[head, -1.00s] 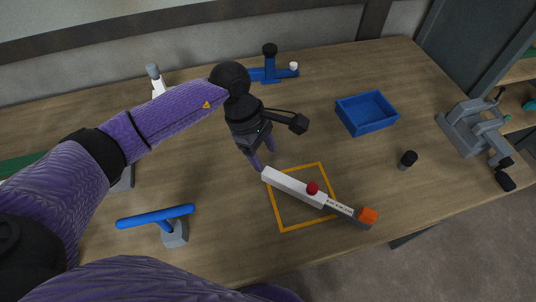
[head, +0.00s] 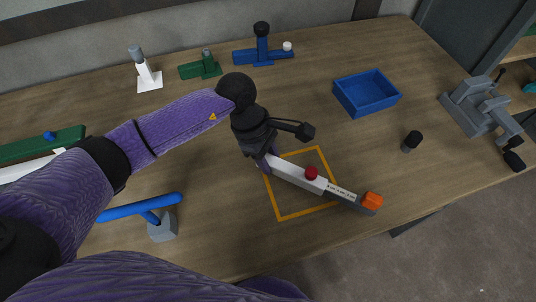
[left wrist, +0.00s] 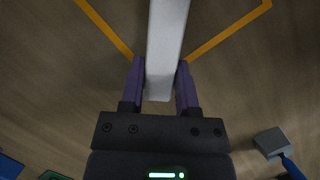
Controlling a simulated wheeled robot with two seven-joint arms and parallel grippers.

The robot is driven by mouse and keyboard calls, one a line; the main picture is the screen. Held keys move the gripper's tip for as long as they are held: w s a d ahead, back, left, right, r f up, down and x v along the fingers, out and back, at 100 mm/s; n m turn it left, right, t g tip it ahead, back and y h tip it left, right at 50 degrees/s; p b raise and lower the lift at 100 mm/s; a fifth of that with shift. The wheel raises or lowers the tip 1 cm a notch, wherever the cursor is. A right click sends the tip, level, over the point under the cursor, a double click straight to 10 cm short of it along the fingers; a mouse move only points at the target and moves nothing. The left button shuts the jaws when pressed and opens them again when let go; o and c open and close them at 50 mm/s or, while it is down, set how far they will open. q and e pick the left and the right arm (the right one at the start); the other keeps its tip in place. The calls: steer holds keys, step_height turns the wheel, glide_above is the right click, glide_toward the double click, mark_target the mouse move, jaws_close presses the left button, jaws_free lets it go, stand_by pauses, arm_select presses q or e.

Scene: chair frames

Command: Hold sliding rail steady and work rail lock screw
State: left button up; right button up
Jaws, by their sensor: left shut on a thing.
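The sliding rail (head: 292,171) is a white bar lying across the orange outlined square on the table. A red knob, the lock screw (head: 311,173), stands on it near the grey, marked inner slide (head: 341,192), which ends in an orange block (head: 372,200). My left gripper (head: 268,163) is shut on the rail's near-left end. The left wrist view shows the white rail (left wrist: 166,45) between the two purple fingers of the left gripper (left wrist: 161,80). My right gripper is not seen.
The orange square (head: 294,216) marks the table. A blue tray (head: 391,104) and black-topped peg (head: 411,142) are to the right, with a grey clamp (head: 472,107) beyond. Blue (head: 262,55) and green fixtures (head: 205,69) stand behind. A blue-handled tool (head: 162,229) is front left.

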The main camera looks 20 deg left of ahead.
arm_select(q)
jaws_close()
stand_by(1.0)
steer(key=o, duration=0.8)
jaws_free()
jaws_close()
stand_by(0.4)
stand_by(0.4)
